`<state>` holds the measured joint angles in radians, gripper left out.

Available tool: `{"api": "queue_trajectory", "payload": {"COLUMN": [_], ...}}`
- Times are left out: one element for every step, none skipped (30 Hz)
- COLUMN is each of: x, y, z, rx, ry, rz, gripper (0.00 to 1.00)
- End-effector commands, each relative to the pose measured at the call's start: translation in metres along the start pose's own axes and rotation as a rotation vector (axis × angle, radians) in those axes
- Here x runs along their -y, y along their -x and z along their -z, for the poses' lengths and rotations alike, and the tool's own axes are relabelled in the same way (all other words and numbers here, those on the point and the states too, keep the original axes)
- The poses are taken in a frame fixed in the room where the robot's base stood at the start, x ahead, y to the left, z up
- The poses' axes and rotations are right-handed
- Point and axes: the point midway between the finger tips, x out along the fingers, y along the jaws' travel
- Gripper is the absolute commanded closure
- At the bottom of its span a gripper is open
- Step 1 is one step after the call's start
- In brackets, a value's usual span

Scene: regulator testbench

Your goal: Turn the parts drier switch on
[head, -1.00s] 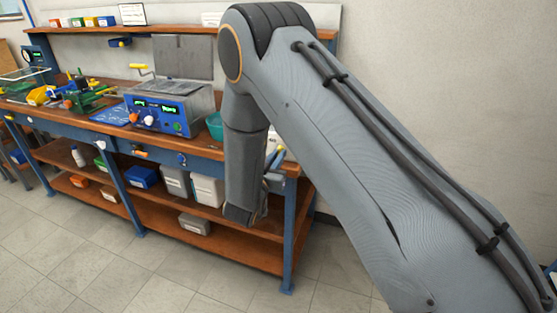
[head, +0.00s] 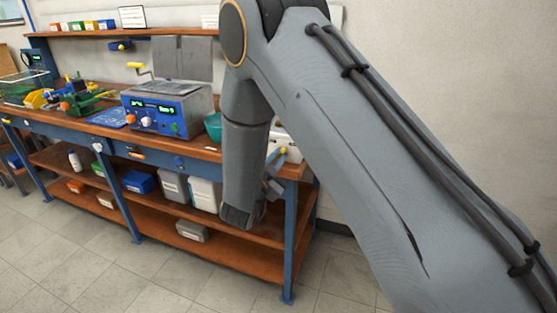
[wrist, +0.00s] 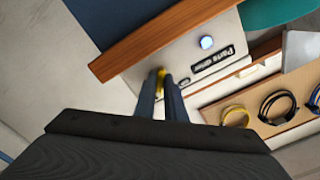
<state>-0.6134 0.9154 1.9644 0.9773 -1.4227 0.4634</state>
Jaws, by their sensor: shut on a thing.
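The parts drier is a pale box (wrist: 218,38) with a black "Parts drier" label (wrist: 212,62) in the wrist view. A round blue-white lamp or button (wrist: 206,42) sits beside the label. My gripper (wrist: 160,85) is shut on a small yellow-tipped switch lever (wrist: 161,75) at the drier's front. The fingers hide most of the lever, so I cannot tell its exact position. In the head view, the drier (head: 292,153) shows at the right end of the bench, partly behind my arm.
The wooden bench (head: 205,150) carries a blue-fronted machine (head: 160,115) and a teal bowl (head: 213,126) left of my arm. Looped cables (wrist: 278,106) hang on a board near the drier in the wrist view.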

Motion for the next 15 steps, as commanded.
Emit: {"api": "queue_trajectory", "payload": {"x": [-0.0009,-0.0009,-0.0009,-0.0010,-0.0010,-0.0009,-0.0009,-0.0010,-0.0009,-0.0010,-0.0010,-0.0010,-0.0010,-0.0010,-0.0010], "y": [0.0008,0.0009,0.0009,0.0009,0.0009,0.0009,0.0010,0.0010,0.0010,0.0010,0.0010,0.0010,0.0010,0.0010,0.0010], "z": [-0.0010,-0.0010,-0.0009,-0.0009,-0.0008,-0.0008,-0.0007,-0.0007,-0.0007,-0.0007,-0.0006,-0.0007,-0.0006,-0.0006,-0.0007], "rx": [0.002,0.002,0.002,0.002,0.002,0.002,0.002,0.002,0.002,0.002,0.002,0.002,0.002,0.002,0.002], "ry": [-0.009,-0.015,-0.020,-0.024,-0.026,-0.029,-0.031,-0.032,-0.033,-0.033,-0.033,-0.033,-0.033,-0.033,-0.033], "rz": [-0.001,-0.001,-0.001,-0.001,-0.001,-0.001,-0.001,-0.001,-0.001,-0.001,-0.001,-0.001,-0.002,-0.002,-0.002], "gripper": [1.00,1.00,1.00,1.00,1.00,1.00,1.00,1.00,1.00,1.00,1.00,1.00,1.00,1.00,1.00]}}
